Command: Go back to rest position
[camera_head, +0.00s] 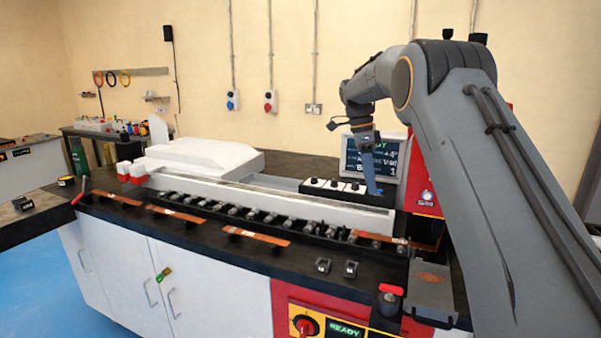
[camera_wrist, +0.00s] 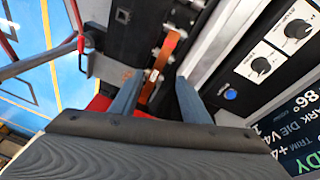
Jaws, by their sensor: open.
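My gripper (camera_head: 371,190) is open and empty, held above the right part of the busbar bender's bed, in front of the screen (camera_head: 377,156). In the wrist view its two blue fingers (camera_wrist: 158,98) stand apart. A copper busbar (camera_wrist: 165,60) shows beyond and between the fingertips, lower down on the machine. In the head view a copper bar (camera_head: 378,237) lies at the right end of the roller row (camera_head: 290,219). My arm hides part of the machine's right side.
Several copper strips (camera_head: 255,237) lie along the front of the black worktop. A red-handled clamp (camera_head: 389,300) stands at the front right. A panel with knobs (camera_head: 333,190) sits below the screen. A white cover (camera_head: 200,157) stands at the back left. The air above the bed's left part is clear.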

